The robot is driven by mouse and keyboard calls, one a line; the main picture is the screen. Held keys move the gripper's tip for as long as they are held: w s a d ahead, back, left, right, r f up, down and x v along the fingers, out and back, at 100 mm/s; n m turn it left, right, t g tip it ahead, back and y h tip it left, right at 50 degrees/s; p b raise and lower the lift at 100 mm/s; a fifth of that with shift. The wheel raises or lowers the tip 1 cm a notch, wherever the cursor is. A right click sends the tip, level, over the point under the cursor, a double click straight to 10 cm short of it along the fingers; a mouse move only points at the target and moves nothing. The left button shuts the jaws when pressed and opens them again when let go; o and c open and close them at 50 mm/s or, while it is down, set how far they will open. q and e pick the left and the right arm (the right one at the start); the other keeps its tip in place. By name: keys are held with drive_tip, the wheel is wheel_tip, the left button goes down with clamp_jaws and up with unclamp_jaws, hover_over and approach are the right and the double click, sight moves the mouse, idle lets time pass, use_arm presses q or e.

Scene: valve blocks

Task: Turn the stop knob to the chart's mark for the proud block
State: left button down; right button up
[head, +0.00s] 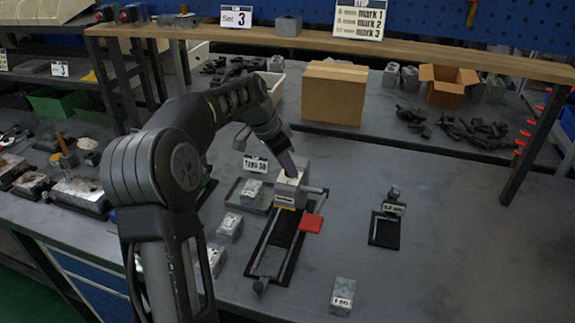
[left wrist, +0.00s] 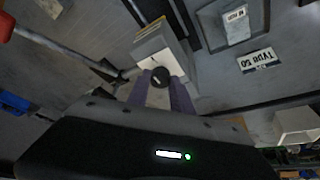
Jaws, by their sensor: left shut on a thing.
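My left gripper (head: 290,168) reaches down onto the pale grey box of the stop fixture (head: 289,190). In the left wrist view its two purple fingers (left wrist: 161,90) are closed at the black round stop knob (left wrist: 159,77), which carries a pale pointer line. The fingers hide the knob in the head view. The chart (head: 358,19), headed STOP, stands on the shelf with rows for mark 1, mark 2 and mark 3; its millimetre figures are hard to read. A small gauge (head: 386,222) with a millimetre label stands to the right. My right gripper is not in view.
A labelled grey block (head: 342,296) lies at the front. Several more blocks (head: 230,226) lie left of the fixture, by a tray (head: 236,204) holding one block. A cardboard box (head: 334,92) stands behind.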

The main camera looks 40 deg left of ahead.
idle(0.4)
use_arm(q)
drive_tip(key=c, duration=1.1)
unclamp_jaws()
drive_tip(key=shift+c, duration=0.2)
drive_tip(key=shift+r, duration=0.1)
drive_tip(key=v, duration=0.7)
drive_tip(key=shift+r+b, duration=0.3)
drive_tip(key=shift+s+a+f, duration=0.1)
